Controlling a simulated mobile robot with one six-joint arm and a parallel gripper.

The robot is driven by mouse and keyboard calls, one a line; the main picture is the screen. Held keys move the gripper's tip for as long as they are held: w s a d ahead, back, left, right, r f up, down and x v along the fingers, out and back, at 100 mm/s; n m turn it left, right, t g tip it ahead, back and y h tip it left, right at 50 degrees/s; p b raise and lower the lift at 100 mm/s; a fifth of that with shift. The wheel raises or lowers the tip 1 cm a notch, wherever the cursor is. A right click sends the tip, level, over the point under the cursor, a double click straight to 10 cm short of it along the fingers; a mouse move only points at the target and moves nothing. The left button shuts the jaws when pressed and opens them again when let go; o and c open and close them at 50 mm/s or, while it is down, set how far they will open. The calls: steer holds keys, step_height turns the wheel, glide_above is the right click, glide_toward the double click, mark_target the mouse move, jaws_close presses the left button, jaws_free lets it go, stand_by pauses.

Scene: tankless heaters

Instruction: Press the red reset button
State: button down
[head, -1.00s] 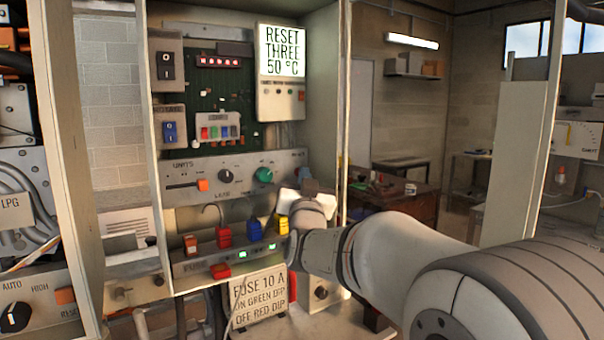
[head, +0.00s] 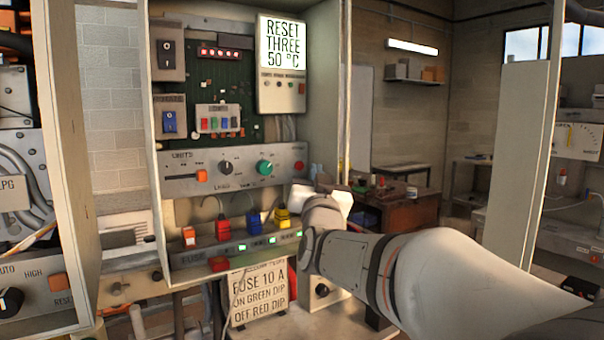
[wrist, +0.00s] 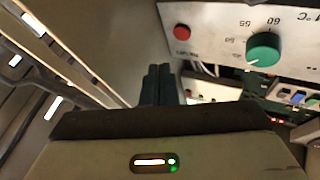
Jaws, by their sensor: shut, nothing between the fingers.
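The red reset button (head: 299,165) is a small round button at the right end of the grey control panel (head: 210,184). In the wrist view the panel appears upside down, and the red button (wrist: 182,32) is at its left end, beside upside-down lettering. My gripper (head: 316,171) is just right of the button in the head view. In the wrist view my gripper's dark fingers (wrist: 158,70) are together, with nothing between them. Their tips appear below and left of the button, with a visible gap. The exact depth between tips and panel is unclear.
A green knob (head: 264,167) and a dark knob (head: 225,167) share the panel. Red, blue and yellow fuse blocks with green lights stand below it. A sign (head: 294,45) reads "RESET THREE 50 °C". The cabinet's right side wall (head: 344,100) is close to my arm.

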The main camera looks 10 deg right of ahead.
steer(key=shift+s+d+b, duration=0.2)
steer(key=shift+s, duration=0.3)
steer(key=shift+s+d+b, duration=0.2)
steer(key=shift+s, duration=0.25)
